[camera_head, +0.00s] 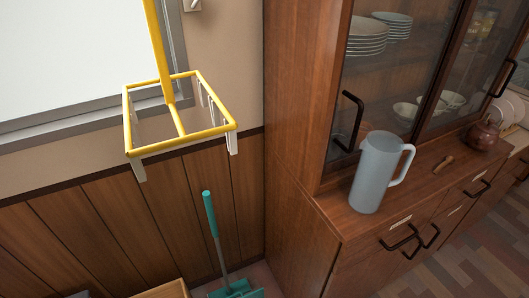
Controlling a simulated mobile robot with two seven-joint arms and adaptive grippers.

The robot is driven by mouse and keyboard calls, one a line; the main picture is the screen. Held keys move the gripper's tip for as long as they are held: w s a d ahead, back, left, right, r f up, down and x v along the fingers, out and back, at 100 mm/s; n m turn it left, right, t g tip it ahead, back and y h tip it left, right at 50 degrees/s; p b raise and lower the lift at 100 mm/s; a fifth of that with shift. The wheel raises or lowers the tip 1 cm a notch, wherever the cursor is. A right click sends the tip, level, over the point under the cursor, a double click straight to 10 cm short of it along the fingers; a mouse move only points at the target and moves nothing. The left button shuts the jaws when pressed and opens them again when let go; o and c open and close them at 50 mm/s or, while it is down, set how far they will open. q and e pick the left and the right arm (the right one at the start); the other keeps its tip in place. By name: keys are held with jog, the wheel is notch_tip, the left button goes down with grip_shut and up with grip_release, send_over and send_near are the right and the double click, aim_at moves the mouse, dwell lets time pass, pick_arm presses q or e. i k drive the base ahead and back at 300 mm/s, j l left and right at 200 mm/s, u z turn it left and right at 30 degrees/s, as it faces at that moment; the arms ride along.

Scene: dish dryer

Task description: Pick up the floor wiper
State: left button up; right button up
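A long-handled tool that looks like the floor wiper stands near the bottom middle. Its teal grip (209,211) is at the top, a thin grey shaft runs down from it, and its teal head (240,291) is on the floor, partly cut off by the bottom edge. It leans slightly, close to the wood-panelled wall. Neither of my grippers shows in the head view.
A yellow pole with a rectangular frame (204,131) is above and left of the tool. A wooden cabinet (297,100) is to the right, with a pale pitcher (374,178) and a copper kettle (483,136) on its ledge. A wooden box edge (165,290) is at the bottom left.

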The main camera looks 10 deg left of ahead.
aim_at(242, 285)
jog(key=k+j, duration=0.3)
jog(key=k, duration=0.25)
jog(key=k+j+u, duration=0.15)
jog(key=k+j, duration=0.15)
jog(key=k, duration=0.2)
